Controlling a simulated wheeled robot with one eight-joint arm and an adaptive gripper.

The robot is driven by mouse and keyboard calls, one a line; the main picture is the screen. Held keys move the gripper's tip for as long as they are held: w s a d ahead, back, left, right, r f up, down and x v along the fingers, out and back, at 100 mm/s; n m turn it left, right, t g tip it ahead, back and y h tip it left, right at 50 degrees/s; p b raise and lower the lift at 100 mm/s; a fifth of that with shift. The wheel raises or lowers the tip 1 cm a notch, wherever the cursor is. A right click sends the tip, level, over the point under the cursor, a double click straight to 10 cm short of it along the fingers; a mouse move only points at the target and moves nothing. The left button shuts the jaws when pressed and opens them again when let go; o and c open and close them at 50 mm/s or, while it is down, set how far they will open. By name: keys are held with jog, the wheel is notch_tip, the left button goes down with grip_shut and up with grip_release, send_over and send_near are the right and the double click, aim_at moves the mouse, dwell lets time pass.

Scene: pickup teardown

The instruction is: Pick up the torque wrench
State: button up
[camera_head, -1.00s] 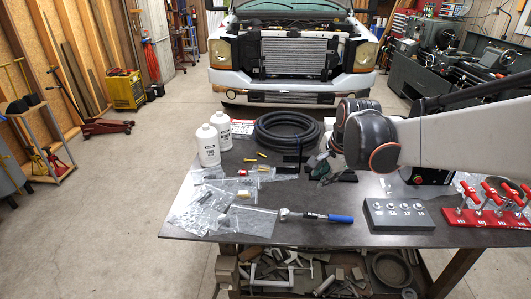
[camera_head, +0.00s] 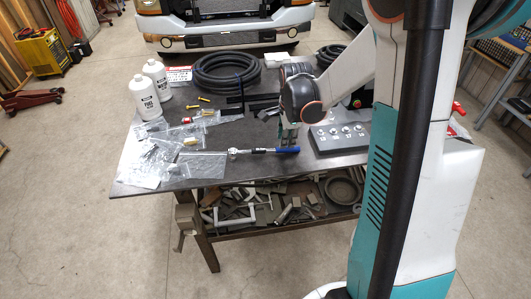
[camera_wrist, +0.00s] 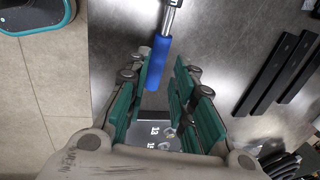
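The torque wrench (camera_head: 255,151) lies on the dark table near its front edge, with a steel shaft and a blue handle at its right end. In the wrist view its blue handle (camera_wrist: 159,62) points in between my gripper's fingers. My gripper (camera_wrist: 158,88) is open, with teal finger pads on both sides of the handle and a visible gap on each side. In the head view my gripper (camera_head: 288,138) is at the handle, pointing down, partly hidden by my arm. I cannot tell whether the pads are level with the handle.
A grey socket block (camera_head: 340,137) stands just right of the handle. Plastic bags (camera_head: 203,165) with small parts lie to the left. Dark flat bars (camera_wrist: 284,70) and a coiled black hose (camera_head: 226,72) lie behind. White bottles (camera_head: 146,100) stand at the back left.

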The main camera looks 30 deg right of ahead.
jog(key=shift+w+f+b, duration=0.15)
jog(key=shift+f+b, duration=0.2)
jog(key=shift+f, duration=0.55)
jog(key=shift+w+f+b, duration=0.2)
jog(key=shift+f+b, duration=0.15)
jog(key=shift+f, duration=0.55)
jog(key=shift+w+f+b, duration=0.15)
jog(key=shift+f+b, duration=0.2)
jog(key=shift+f, duration=0.55)
jog(key=shift+r, duration=0.1)
grip_shut()
